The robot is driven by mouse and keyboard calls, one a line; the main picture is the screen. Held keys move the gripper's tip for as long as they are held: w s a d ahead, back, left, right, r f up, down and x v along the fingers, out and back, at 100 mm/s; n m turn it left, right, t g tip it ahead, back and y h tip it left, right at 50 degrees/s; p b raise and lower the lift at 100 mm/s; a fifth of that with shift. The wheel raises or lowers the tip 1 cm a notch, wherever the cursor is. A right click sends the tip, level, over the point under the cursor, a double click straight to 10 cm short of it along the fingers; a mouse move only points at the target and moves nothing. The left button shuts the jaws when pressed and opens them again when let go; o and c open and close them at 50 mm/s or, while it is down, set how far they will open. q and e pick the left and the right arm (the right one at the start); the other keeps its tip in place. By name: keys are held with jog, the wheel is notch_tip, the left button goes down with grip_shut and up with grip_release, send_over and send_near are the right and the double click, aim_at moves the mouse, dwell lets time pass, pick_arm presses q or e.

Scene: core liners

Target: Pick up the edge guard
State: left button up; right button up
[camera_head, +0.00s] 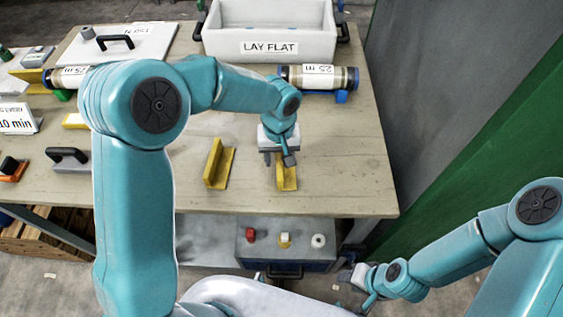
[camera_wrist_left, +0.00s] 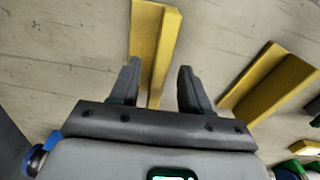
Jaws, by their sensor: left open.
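Two yellow L-shaped edge guards lie on the wooden table. One edge guard (camera_head: 287,178) is under my left gripper (camera_head: 279,160); the other edge guard (camera_head: 217,165) lies a little to the left. In the left wrist view, my left gripper (camera_wrist_left: 160,68) is open, with the first edge guard (camera_wrist_left: 153,40) showing between and beyond its fingers. I cannot tell whether the fingers touch it. The second edge guard (camera_wrist_left: 268,85) lies right of the fingers there. My right gripper (camera_head: 357,281) is off the table at lower right, its jaws too small to read.
A white "LAY FLAT" tray (camera_head: 268,25) stands at the back. A core tube (camera_head: 318,77) rests on a blue cradle before it. A dark-handled block (camera_head: 70,160) sits at left. The table right of the left gripper is clear. A lower shelf (camera_head: 285,238) holds small items.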

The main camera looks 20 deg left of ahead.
pick_arm(q)
jog(key=shift+w+a+f, duration=0.1)
jog(key=shift+w+f, duration=0.05)
jog(key=shift+f, duration=0.4)
jog(key=shift+w+f, duration=0.1)
jog(key=shift+f, duration=0.45)
jog(key=shift+s+r, duration=0.1)
jog(key=shift+s, duration=0.1)
jog(key=shift+c, duration=0.9)
jog(key=shift+w, duration=0.1)
grip_shut()
jog(key=shift+r, duration=0.1)
